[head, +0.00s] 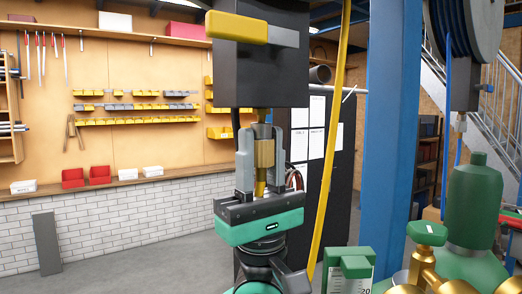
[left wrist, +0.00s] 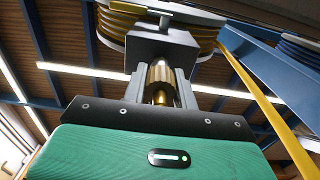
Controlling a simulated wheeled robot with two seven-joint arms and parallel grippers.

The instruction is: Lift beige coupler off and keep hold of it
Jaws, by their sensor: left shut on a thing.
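The beige coupler (head: 264,153), a ribbed brass-coloured cylinder, is upright between the fingers of my left gripper (head: 261,160). The gripper is shut on it from both sides. In the left wrist view the coupler (left wrist: 160,74) shows between the two grey fingers, with a narrower brass end below it. Its top is close under a dark grey box (head: 260,75) that has a yellow lever (head: 237,28). My right gripper is not in view.
A yellow hose (head: 331,150) hangs just right of the gripper. A blue post (head: 388,120) stands beyond it. A green cylinder (head: 475,205) and brass valve with green knob (head: 427,234) are at the lower right. Open floor lies left, before a workbench.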

